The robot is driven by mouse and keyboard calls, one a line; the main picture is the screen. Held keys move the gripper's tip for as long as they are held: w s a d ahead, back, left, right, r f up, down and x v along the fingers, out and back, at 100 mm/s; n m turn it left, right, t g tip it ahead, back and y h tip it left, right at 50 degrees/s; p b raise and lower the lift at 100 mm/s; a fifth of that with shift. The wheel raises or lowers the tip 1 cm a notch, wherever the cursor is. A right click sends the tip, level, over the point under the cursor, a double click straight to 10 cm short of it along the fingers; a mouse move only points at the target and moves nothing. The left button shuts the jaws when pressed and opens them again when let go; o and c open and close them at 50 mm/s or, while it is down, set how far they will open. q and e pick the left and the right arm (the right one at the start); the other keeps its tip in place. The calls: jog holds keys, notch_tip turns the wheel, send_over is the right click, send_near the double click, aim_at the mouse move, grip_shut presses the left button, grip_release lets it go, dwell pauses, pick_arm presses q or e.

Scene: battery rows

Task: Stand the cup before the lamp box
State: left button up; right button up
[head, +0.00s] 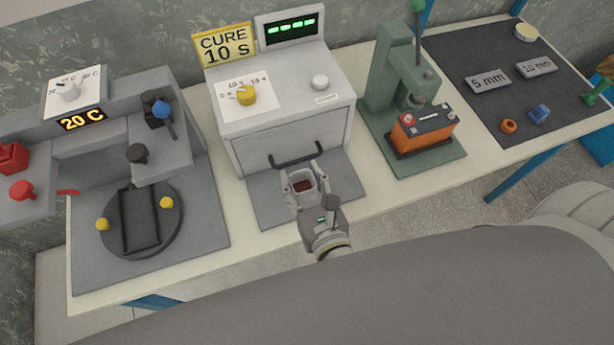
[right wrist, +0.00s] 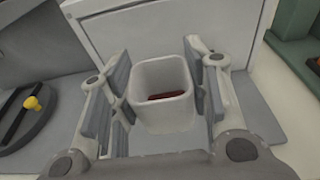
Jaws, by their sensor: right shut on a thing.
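A white, square-mouthed cup (head: 302,182) is between the fingers of my right gripper (head: 304,190), in front of the lamp box. In the right wrist view the cup (right wrist: 163,95) is upright, with something dark red inside. The right gripper (right wrist: 163,110) is shut on its sides. The lamp box (head: 290,115) is grey-white, with a dark handle (head: 297,155) on its front, a yellow knob (head: 246,95) and a white knob (head: 320,82). The cup is over the grey mat (head: 262,203); I cannot tell whether it touches it. My left gripper is not in view.
A "CURE 10 s" sign (head: 225,45) and a green display (head: 291,29) stand behind the box. Left is a grey station with a round turntable (head: 172,230). Right is a green press (head: 393,85) with an orange battery (head: 423,132). A dark mat (head: 470,55) holds small parts.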

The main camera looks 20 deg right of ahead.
aim_at(305, 180)
jog(key=w+f, duration=0.1)
jog(key=f, duration=0.1)
jog(key=w+d+f+b, duration=0.1)
jog(key=f, duration=0.1)
jog(key=shift+w+d, duration=0.1)
jog(key=shift+w, duration=0.05)
jog(key=shift+w+d+f+b, duration=0.3)
jog(key=shift+w+f+b, duration=0.1)
jog(key=shift+w+f, duration=0.1)
pick_arm(q)
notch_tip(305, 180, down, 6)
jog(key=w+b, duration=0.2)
jog(key=b, duration=0.1)
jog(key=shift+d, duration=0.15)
pick_arm(e)
jog(key=shift+w+d+f, duration=0.1)
jog(key=shift+f, duration=0.8)
jog(key=shift+w+d+f, duration=0.1)
jog(key=shift+f, duration=0.8)
jog(key=shift+f+b, duration=0.15)
jog(key=shift+b, duration=0.15)
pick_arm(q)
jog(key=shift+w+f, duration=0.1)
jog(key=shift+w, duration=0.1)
pick_arm(e)
jog(key=o, duration=0.8)
jog(key=shift+o, duration=0.2)
jog(key=shift+s, duration=0.15)
